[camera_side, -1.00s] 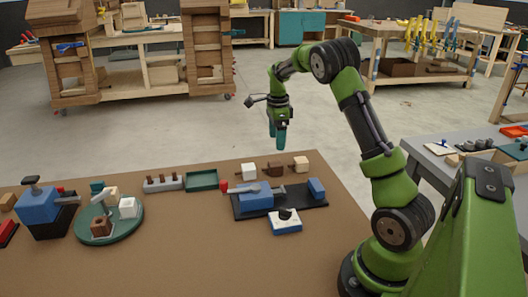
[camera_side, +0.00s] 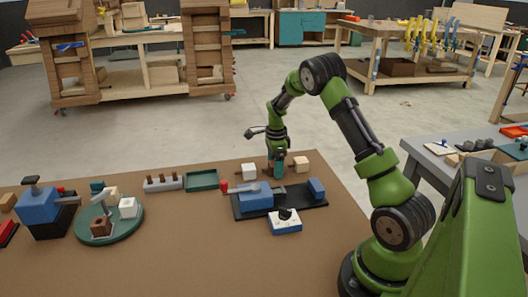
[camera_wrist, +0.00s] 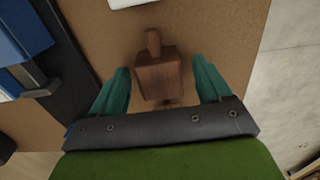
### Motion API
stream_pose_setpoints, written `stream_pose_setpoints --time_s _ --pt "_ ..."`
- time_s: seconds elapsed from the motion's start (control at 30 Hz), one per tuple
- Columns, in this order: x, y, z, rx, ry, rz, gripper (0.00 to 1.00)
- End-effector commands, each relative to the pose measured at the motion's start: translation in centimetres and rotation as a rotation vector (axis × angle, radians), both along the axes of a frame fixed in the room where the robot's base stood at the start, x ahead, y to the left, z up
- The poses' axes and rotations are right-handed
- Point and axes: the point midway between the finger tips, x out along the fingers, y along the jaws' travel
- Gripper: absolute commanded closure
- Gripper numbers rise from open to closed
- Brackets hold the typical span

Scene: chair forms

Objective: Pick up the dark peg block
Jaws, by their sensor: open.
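The dark peg block (camera_wrist: 158,76) is brown wood with a round peg at its far end in the wrist view. It sits on the brown tabletop between the two teal fingers of my gripper (camera_wrist: 161,66). The fingers are open, with a visible gap on each side of the block. In the side view my gripper (camera_side: 279,172) points down at the tabletop's back edge and hides most of the dark block. A white peg block (camera_side: 249,172) stands to its left and a light wood peg block (camera_side: 301,164) to its right.
A blue vise (camera_side: 255,198) on a black base lies just in front of my gripper. A blue-and-white switch box (camera_side: 286,221) is nearer the camera. A green tray (camera_side: 201,180) and a peg rack (camera_side: 163,184) are to the left. The front tabletop is clear.

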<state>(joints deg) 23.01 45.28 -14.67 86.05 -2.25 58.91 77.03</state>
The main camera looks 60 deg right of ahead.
Motion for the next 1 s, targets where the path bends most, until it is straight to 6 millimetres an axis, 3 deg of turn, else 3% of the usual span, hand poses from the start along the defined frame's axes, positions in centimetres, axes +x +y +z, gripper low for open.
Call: stream_pose_setpoints --time_s 0.07,0.43,0.77,1.0 --pt "0.0 0.0 0.0 0.0 0.0 0.0 0.24" --pt "0.0 0.0 0.1 0.0 0.0 0.0 0.78" --pt "0.0 0.0 0.5 -0.001 -0.001 0.0 0.78" --pt "0.1 0.0 3.2 -0.003 -0.003 0.0 0.78"
